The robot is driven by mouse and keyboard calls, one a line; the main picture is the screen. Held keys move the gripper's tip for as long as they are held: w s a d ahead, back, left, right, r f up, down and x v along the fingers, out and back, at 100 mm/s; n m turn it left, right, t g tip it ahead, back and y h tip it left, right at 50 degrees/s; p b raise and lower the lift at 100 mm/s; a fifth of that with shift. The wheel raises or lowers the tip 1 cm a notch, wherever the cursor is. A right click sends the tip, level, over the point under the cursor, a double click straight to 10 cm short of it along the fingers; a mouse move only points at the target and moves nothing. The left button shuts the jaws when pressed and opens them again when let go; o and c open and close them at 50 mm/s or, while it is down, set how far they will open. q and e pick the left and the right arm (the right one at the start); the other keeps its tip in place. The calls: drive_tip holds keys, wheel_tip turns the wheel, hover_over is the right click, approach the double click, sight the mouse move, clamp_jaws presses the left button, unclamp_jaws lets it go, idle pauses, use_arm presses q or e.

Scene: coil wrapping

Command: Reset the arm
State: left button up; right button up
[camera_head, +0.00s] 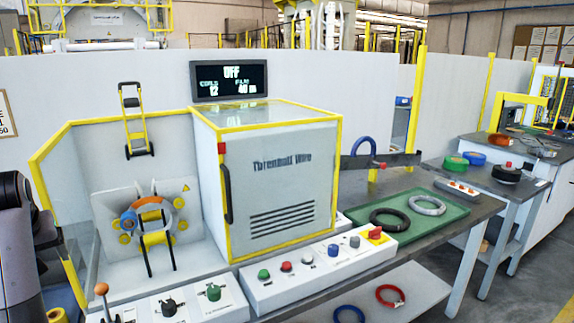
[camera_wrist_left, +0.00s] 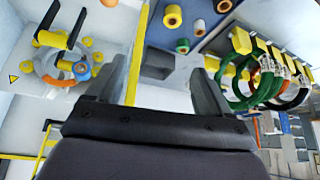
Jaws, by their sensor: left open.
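My left gripper (camera_wrist_left: 152,92) shows in the left wrist view with its two dark fingers spread wide. It is open, with nothing between the fingers, and the yellow-edged machine frame lies beyond it. Part of my left arm shows at the left edge of the head view; its gripper cannot be made out there. My right arm and gripper are not in view. The wrapping station (camera_head: 150,222) has a coil with orange and blue parts, seen also in the left wrist view (camera_wrist_left: 62,68).
A white cabinet (camera_head: 278,190) with yellow edges stands beside the station. A button panel (camera_head: 310,268) runs in front. A green tray (camera_head: 452,229) holds a black and a grey coil. Several coils (camera_wrist_left: 262,80) hang at the right in the left wrist view.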

use_arm(q)
drive_tip(key=s+a+r+n+g+y, duration=0.45)
drive_tip(key=s+a+r+y, duration=0.35)
drive_tip(key=s+a+r, duration=1.4)
drive_tip(key=w+d+f+m+t, duration=0.45)
drive_tip(key=w+f+m, duration=0.25)
drive_tip(key=w+f, duration=0.2)
drive_tip(key=w+d+f+m+t, duration=0.3)
drive_tip(key=w+f+m+t, duration=0.2)
drive_tip(key=w+f+m, duration=0.3)
drive_tip(key=s+d+f+m+h, duration=0.1)
drive_tip(key=d+f+m+h, duration=0.1)
drive_tip(key=d+f, duration=0.3)
drive_tip(key=s+d+f+m+t+h, duration=0.1)
drive_tip(key=d+f+m+h, duration=0.2)
drive_tip(key=f, duration=0.9)
drive_tip(key=s+d+f+m+h, duration=0.1)
drive_tip(key=d+f+m+h, duration=0.2)
drive_tip(key=d+f, duration=0.5)
drive_tip(key=shift+d+f+t+h, duration=0.15)
drive_tip(key=shift+t+h, duration=0.25)
drive_tip(key=s+d+f+m+g+h, duration=0.2)
drive_tip(key=s+d+f+h, duration=0.3)
drive_tip(key=s+d+f, duration=0.55)
drive_tip(key=s+d+n+t, duration=0.1)
drive_tip(key=s+d+n, duration=0.1)
drive_tip(key=d+n, duration=0.7)
drive_tip(key=d, duration=0.7)
drive_tip(key=shift+d+f+t+h, duration=0.3)
drive_tip(key=shift+f+h, duration=0.1)
